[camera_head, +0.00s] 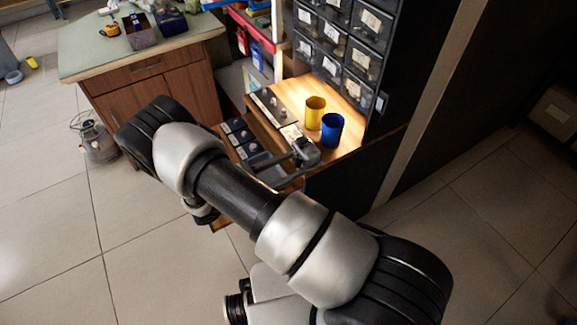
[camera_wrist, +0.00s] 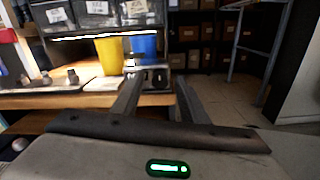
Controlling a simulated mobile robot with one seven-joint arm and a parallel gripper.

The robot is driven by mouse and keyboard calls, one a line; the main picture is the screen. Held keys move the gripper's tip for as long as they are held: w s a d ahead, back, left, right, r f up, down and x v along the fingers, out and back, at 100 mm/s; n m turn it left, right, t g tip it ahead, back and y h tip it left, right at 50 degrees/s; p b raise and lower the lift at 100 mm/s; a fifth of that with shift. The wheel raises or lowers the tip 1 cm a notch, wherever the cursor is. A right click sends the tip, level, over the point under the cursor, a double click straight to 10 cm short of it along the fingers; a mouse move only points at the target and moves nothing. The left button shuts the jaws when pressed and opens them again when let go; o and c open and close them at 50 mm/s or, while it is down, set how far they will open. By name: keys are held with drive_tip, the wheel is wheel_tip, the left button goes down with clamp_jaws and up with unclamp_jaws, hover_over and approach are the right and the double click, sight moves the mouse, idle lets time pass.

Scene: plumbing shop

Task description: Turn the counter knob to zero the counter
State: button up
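A small grey metal device that looks like the counter (camera_head: 306,153) stands at the front right of the wooden workbench in the head view. In the wrist view the counter (camera_wrist: 150,62) is straight ahead, below the blue cup. A small dark round part that may be its knob (camera_wrist: 160,77) shows between my fingertips. My gripper (camera_wrist: 160,80) is open, with its two fingers apart and nothing visibly held. I cannot tell whether either finger touches the counter. In the head view my arm hides part of the bench front, and the counter's digits are unreadable.
A yellow cup (camera_head: 315,112) and a blue cup (camera_head: 332,129) stand just behind the counter. A plate with small fittings (camera_head: 270,106) lies to the left. Dark labelled drawers (camera_head: 345,38) rise behind. A wooden cabinet (camera_head: 150,85) stands left; the tiled floor in front is open.

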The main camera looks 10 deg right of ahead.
drive_tip(key=shift+c, duration=0.2)
clamp_jaws()
drive_tip(key=shift+m, duration=0.3)
drive_tip(key=m+b, duration=0.2)
drive_tip(key=m, duration=0.1)
drive_tip(key=shift+f+m, duration=0.1)
drive_tip(key=shift+m, duration=0.2)
drive_tip(key=m+b, duration=0.1)
drive_tip(key=m, duration=0.3)
drive_tip(key=m+b, duration=0.1)
drive_tip(key=m, duration=0.4)
drive_tip(key=m+b, duration=0.1)
drive_tip(key=m, duration=0.3)
drive_tip(key=shift+m+b, duration=0.3)
